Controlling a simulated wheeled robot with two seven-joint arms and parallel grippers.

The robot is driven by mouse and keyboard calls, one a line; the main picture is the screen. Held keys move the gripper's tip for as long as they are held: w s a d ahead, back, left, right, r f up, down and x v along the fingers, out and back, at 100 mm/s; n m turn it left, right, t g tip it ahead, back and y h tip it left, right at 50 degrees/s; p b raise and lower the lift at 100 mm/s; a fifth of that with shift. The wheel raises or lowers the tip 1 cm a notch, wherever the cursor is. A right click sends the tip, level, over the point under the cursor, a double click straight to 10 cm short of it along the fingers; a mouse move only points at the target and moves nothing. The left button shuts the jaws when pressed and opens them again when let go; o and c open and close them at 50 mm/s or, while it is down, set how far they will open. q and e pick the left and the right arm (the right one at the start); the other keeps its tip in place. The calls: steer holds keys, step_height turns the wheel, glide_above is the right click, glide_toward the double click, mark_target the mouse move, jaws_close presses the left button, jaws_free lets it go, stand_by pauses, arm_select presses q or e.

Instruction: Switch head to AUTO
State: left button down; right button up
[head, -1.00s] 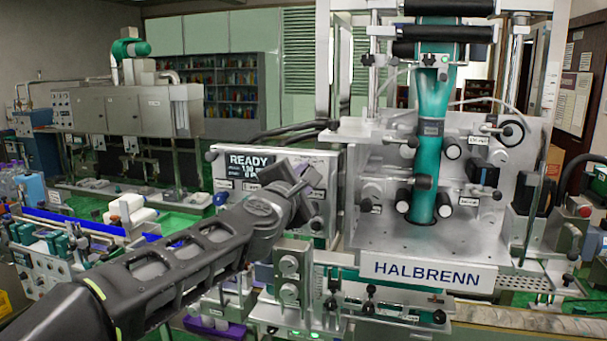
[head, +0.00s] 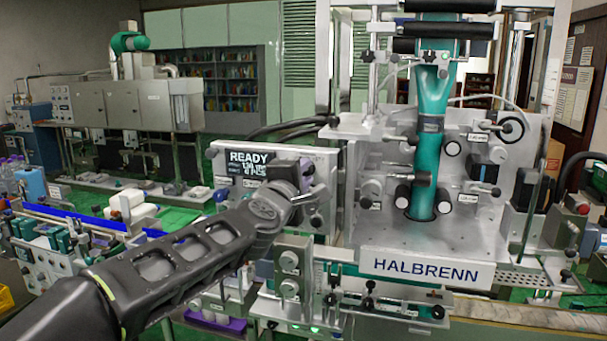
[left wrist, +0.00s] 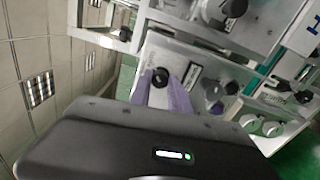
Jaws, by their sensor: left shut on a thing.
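The control panel (head: 222,170) of the HALBRENN machine carries a dark display reading READY and several small knobs. My left gripper (head: 310,182) is at the panel's right side, in front of its face, and hides part of it. In the left wrist view the two purple fingers of my left gripper (left wrist: 160,92) stand either side of a small black round knob (left wrist: 160,77) on the pale panel face, and are shut on it. A label plate is beside the knob, but its lettering is too small to read, so I cannot tell the knob's setting. My right gripper is not seen.
The head of the machine, with its HALBRENN plate (head: 427,269) and green sleeve film (head: 432,100), stands right of the panel. Grey blocks with knobs (head: 290,262) are below my left wrist. A conveyor with bottles and cartons is at the left.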

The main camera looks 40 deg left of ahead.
arm_select(q)
steer(key=c, duration=1.2)
jaws_free()
steer(key=shift+s, duration=0.1)
steer(key=v, duration=0.7)
steer(key=shift+s+d, duration=0.2)
steer(key=shift+s, duration=0.1)
